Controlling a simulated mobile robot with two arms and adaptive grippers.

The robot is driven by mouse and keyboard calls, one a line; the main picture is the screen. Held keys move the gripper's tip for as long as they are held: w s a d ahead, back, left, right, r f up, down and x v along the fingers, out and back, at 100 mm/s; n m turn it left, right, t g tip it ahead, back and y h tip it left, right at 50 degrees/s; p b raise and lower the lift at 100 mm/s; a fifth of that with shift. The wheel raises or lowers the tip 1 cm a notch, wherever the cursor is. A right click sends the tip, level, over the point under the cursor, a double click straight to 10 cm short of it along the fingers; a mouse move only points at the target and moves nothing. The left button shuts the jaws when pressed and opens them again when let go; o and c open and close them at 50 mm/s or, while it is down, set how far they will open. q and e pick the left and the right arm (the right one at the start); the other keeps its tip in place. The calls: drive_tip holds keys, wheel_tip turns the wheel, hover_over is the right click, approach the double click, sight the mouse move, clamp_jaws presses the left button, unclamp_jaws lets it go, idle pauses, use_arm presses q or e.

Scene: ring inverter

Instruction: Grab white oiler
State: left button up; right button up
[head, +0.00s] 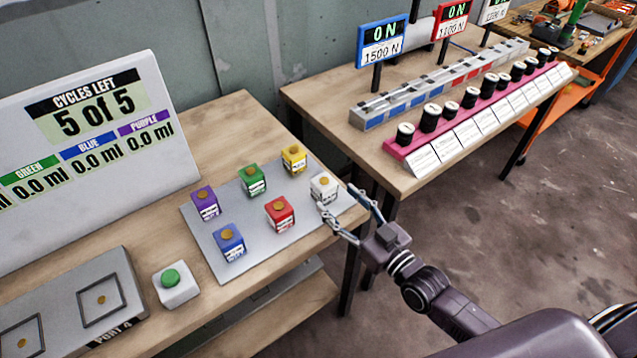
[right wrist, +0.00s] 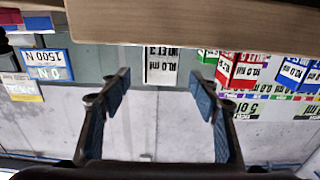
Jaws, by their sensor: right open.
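The white oiler (head: 323,188) is a small white cube with a round brass-coloured cap. It stands at the right corner of a grey plate (head: 205,240) on the near table. My right gripper (head: 338,202) is open, its fingers reaching toward the oiler from the right. In the right wrist view, which is upside down, the white oiler (right wrist: 160,65) shows ahead, centred in the gap between the spread fingers (right wrist: 160,92). I cannot tell whether a finger touches it. My left gripper is not in view.
Yellow (head: 294,159), red (head: 280,213), green (head: 252,179), purple (head: 205,203) and blue (head: 228,242) oilers share the plate. A green button box (head: 174,285) and a display board (head: 95,145) stand nearby. Another table (head: 405,183) with black-and-white spools stands behind right.

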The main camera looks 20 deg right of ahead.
sight(331, 192)
drive_tip(key=shift+w+a+r+p, duration=0.15)
drive_tip(key=shift+w+a, duration=0.05)
drive_tip(key=shift+w, duration=0.35)
drive_tip(key=shift+w+a+r+p, duration=0.15)
drive_tip(key=shift+w+a, duration=0.05)
drive_tip(key=shift+w, duration=0.3)
drive_tip(key=x, duration=0.4)
drive_tip(key=shift+f+p, duration=0.15)
drive_tip(key=shift+p, duration=0.15)
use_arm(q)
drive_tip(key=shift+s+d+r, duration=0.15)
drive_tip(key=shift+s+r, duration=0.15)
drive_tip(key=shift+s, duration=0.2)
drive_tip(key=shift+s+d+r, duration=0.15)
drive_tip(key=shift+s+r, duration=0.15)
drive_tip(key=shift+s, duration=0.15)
use_arm(e)
drive_tip(key=c, duration=1.3)
